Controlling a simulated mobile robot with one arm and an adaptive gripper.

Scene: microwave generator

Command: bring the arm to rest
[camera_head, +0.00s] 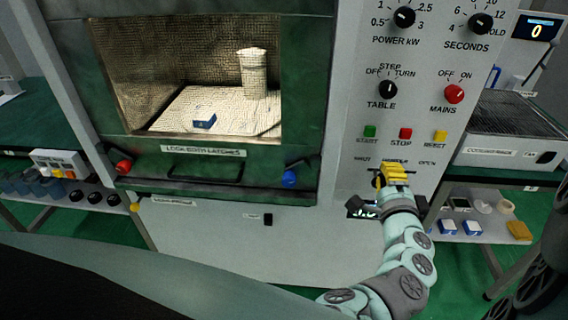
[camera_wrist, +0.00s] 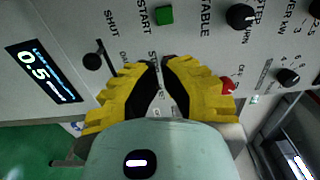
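My arm (camera_head: 407,250) reaches up from the lower right to the front of the control panel (camera_head: 352,110). My gripper (camera_head: 392,172) is near the shut/open control, below the start, stop and reset buttons. In the wrist view my gripper's yellow fingers (camera_wrist: 160,63) converge in front of the panel, their tips almost together and nothing seen between them but panel lettering. A black knob on a lever (camera_wrist: 92,61) is just left of the fingers, apart from them. Whether a fingertip touches the panel cannot be told.
The microwave cavity (camera_head: 165,73) holds a pale cup (camera_head: 253,72) and a blue block (camera_head: 203,121). A red latch (camera_head: 123,167) and a blue latch (camera_head: 289,179) flank its front. A shelf (camera_head: 490,232) with small items stands right of my arm. A display (camera_wrist: 43,72) reads 0.5.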

